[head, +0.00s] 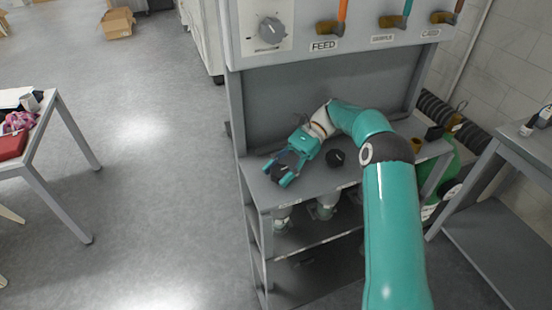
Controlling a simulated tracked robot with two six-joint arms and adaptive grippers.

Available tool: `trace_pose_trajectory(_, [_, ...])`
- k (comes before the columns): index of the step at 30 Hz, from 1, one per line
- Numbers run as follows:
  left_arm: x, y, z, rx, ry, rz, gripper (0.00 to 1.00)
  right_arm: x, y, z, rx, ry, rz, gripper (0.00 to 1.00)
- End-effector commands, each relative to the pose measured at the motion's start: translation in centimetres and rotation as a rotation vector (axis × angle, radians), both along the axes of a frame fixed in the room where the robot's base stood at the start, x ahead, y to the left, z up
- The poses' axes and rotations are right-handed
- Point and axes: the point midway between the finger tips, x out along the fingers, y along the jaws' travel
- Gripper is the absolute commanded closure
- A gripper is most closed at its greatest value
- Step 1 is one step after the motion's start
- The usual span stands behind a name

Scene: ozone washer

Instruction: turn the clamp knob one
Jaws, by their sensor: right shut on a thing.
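My right gripper (279,174) is low over the left part of the grey bench top (305,190), with its teal fingers either side of a dark round knob (283,168). It is shut on this knob, which its fingers partly hide. A second black knob (335,158) stands free on the bench, to the right of the gripper. I cannot read any number on either knob. My left gripper is not in view.
Above the bench is a panel with a grey dial (271,30) and several coloured-handled valves over labels such as FEED (323,45). A small dark block (434,133) sits at the bench's right end. A side table (60,135) stands left; open floor lies between.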

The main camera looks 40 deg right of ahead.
Motion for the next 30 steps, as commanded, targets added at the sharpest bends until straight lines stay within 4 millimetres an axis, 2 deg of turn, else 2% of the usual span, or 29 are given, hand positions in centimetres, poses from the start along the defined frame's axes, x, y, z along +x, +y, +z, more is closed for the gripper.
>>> trace_pose_trajectory(1, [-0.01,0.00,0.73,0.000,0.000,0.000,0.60,0.20,-0.18,0.37,-0.003,-0.007,0.011,0.85])
trace_pose_trajectory(6, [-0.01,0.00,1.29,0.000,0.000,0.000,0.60,0.18,-0.17,0.24,-0.005,-0.008,0.052,0.85])
trace_pose_trajectory(20, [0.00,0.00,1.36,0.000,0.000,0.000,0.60,0.26,-0.14,0.22,-0.006,-0.013,0.063,0.85])
trace_pose_trajectory(21, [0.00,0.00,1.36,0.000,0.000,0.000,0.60,0.27,-0.15,0.23,-0.006,-0.013,0.063,0.46])
trace_pose_trajectory(25, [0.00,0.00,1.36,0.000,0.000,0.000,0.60,0.23,-0.08,0.20,-0.004,-0.010,0.066,0.24])
trace_pose_trajectory(30, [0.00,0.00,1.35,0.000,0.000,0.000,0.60,0.18,0.01,0.15,-0.003,-0.007,0.069,0.24])
